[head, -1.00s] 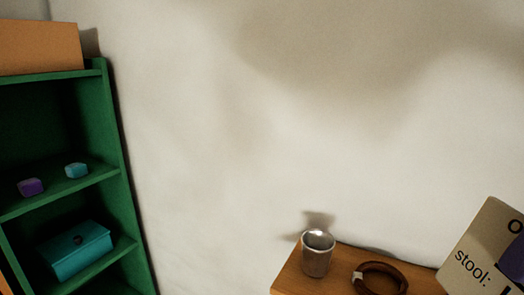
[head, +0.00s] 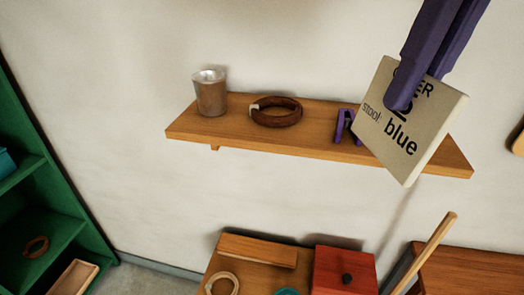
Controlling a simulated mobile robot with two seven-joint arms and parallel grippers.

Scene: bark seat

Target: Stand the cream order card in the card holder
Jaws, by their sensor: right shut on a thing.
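The cream order card (head: 410,150) shows in the head view at the upper right, tilted, with its printed face toward me; "stool: blue" can be read on it. My right gripper (head: 412,88) has purple fingers that come down from the top and are shut on the card's upper part. The card is in the air, in front of the right part of a wooden wall shelf (head: 240,134). A small purple piece (head: 343,124) stands on the shelf, partly hidden behind the card; I cannot tell whether it is the card holder. My left gripper is not in view.
A metal cup (head: 210,97) and a brown ring-shaped strap (head: 276,118) stand on the shelf's left half. Below are a wooden board (head: 258,250), a red box (head: 345,272) and a slanted stick (head: 425,250). A green shelf unit (head: 50,230) stands at the left.

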